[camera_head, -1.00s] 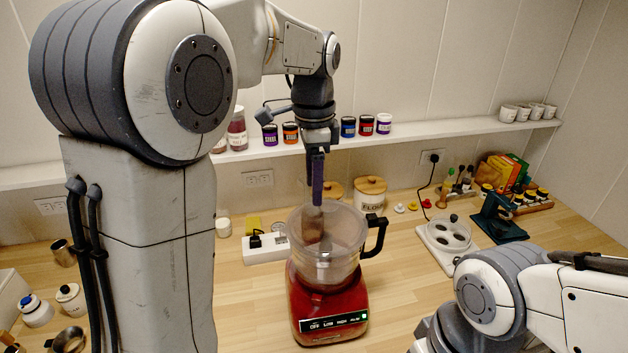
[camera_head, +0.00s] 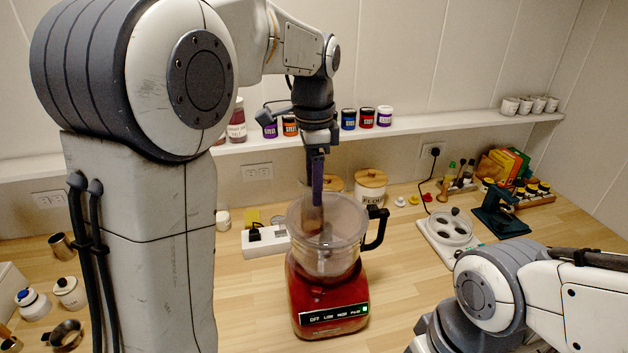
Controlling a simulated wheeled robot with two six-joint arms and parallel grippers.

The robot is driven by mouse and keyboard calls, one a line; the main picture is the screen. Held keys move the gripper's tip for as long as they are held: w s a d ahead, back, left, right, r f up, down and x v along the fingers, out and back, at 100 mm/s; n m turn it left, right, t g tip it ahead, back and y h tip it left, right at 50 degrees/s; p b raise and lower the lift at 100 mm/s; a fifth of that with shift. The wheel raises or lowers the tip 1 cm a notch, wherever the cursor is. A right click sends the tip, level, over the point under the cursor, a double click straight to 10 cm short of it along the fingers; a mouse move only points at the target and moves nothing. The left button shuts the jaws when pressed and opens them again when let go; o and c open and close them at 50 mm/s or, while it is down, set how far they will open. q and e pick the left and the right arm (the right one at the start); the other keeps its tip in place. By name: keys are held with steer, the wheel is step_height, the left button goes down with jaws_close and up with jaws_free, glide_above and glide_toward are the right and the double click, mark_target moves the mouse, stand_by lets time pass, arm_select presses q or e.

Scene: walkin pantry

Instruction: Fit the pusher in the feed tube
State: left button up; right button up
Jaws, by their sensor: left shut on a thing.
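A red food processor (camera_head: 328,290) stands on the counter with a clear bowl (camera_head: 345,235) on top and a black handle (camera_head: 376,228) at its right. My left gripper (camera_head: 316,190) points straight down over the bowl's left-middle part. It is shut on the pusher (camera_head: 312,218), a brownish, see-through upright piece. The pusher's lower part overlaps the bowl in the picture. I cannot make out the feed tube's outline or whether the pusher's end is inside it. The gripper's fingers hide part of the pusher. My right gripper is not in view; only part of that arm shows at lower right.
A white power strip (camera_head: 266,242) lies left of the processor. A lidded flour canister (camera_head: 371,187) stands behind it. A shelf (camera_head: 420,128) with jars runs behind.

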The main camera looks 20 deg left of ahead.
arm_select(q)
steer(key=shift+f+b, duration=1.65)
steer(key=shift+f, duration=0.85)
steer(key=o, duration=1.4)
step_height(320, 180, up, 11)
steer(key=shift+f, duration=0.2)
steer(key=s+d+f+n+b, duration=0.2)
steer(key=s+d+f, duration=0.6)
steer(key=d+f, duration=0.25)
steer(key=s+d+f+n, duration=0.1)
steer(key=s+f, duration=0.3)
steer(key=s, duration=0.1)
steer(key=s+d+f, duration=0.1)
steer(key=s+f, duration=0.3)
steer(key=s, duration=0.1)
steer(key=s+d+f+n+h, duration=0.1)
steer(key=s+f, duration=0.3)
steer(key=s, duration=0.1)
steer(key=shift+s+d+n+b, duration=0.15)
steer(key=shift+s+n+b, duration=0.15)
steer(key=shift+s+b, duration=0.1)
